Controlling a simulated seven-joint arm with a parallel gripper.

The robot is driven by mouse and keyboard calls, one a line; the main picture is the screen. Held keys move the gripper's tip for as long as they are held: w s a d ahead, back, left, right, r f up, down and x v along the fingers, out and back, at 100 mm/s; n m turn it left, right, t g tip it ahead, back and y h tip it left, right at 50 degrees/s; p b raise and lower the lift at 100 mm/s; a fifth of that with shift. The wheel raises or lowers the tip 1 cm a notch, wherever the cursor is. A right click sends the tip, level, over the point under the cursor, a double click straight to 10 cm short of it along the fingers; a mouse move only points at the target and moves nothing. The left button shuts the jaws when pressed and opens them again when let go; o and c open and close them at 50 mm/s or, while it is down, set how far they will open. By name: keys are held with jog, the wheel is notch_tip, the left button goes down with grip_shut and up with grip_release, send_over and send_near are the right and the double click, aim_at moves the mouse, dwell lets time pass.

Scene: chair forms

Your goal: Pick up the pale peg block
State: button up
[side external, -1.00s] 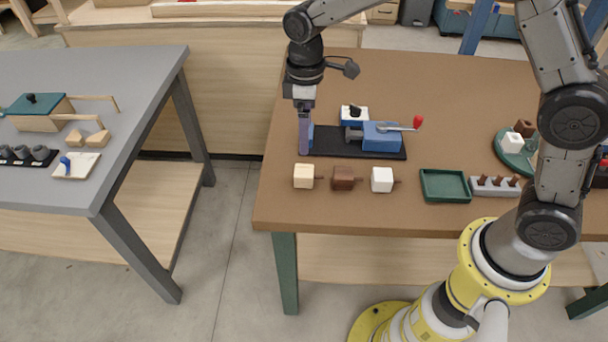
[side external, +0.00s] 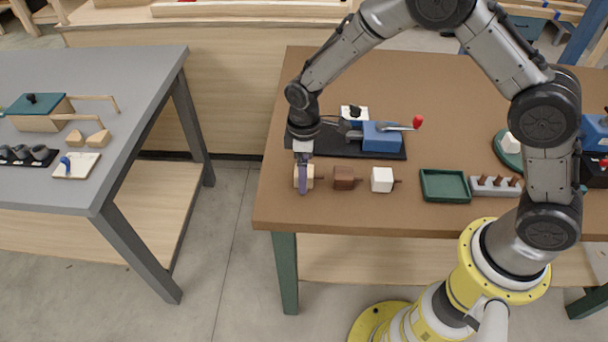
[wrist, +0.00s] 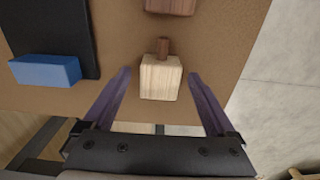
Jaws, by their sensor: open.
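The pale peg block (side external: 310,170) is a light wooden cube with a brown peg, on the brown table near its front left corner. My gripper (side external: 303,190) is down over it in the side view, and one finger hides part of the block. In the wrist view, the pale peg block (wrist: 161,78) lies between and slightly beyond the tips of my gripper (wrist: 163,75), with its peg pointing away. The fingers are spread, with a gap on each side of the block; they hold nothing.
A dark brown peg block (side external: 343,178) sits just right of the pale one, then a white peg block (side external: 382,180). A green tray (side external: 445,186) is further right. A black base with a blue vise (side external: 381,137) lies behind. The table's front edge is close.

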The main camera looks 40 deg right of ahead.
jog(key=shift+f, duration=0.3)
jog(key=c, duration=1.4)
jog(key=shift+r, duration=0.1)
jog(key=shift+c, duration=0.2)
